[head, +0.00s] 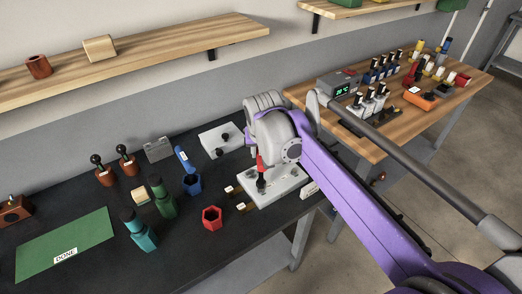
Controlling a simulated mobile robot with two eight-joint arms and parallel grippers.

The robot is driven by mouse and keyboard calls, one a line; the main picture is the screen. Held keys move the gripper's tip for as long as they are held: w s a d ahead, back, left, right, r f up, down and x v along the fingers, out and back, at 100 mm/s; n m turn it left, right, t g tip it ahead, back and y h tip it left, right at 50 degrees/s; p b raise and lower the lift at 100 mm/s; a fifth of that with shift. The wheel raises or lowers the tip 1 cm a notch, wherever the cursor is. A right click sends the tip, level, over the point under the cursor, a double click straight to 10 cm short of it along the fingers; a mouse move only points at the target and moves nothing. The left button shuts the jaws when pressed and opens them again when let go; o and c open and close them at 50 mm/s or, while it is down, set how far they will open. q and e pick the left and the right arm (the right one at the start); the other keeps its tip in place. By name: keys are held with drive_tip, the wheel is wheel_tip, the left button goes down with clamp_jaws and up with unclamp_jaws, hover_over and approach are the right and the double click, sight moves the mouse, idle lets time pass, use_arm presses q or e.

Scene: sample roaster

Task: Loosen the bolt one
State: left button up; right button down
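I cannot single out bolt one at this size. A pale metal block (277,190) sits near the right end of the dark bench, with a black-knobbed red part (261,166) standing at it. Two small brown pieces with pale tips (236,190) lie beside its left edge. A purple arm link of mine comes in from the lower right, and its grey joint hangs over the block and hides its back part. No gripper fingers can be made out there. No arm comes in from the left, and my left gripper does not show.
On the dark bench stand a red hex cup (212,218), a blue cup (192,184), teal (140,232) and green (162,197) handled tools, and a white box (220,138). A green DONE mat (66,244) lies at the left. A wooden table (432,112) holds several tools.

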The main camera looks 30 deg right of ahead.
drive_tip(key=shift+f+b, duration=0.6)
drive_tip(key=shift+f, duration=0.65)
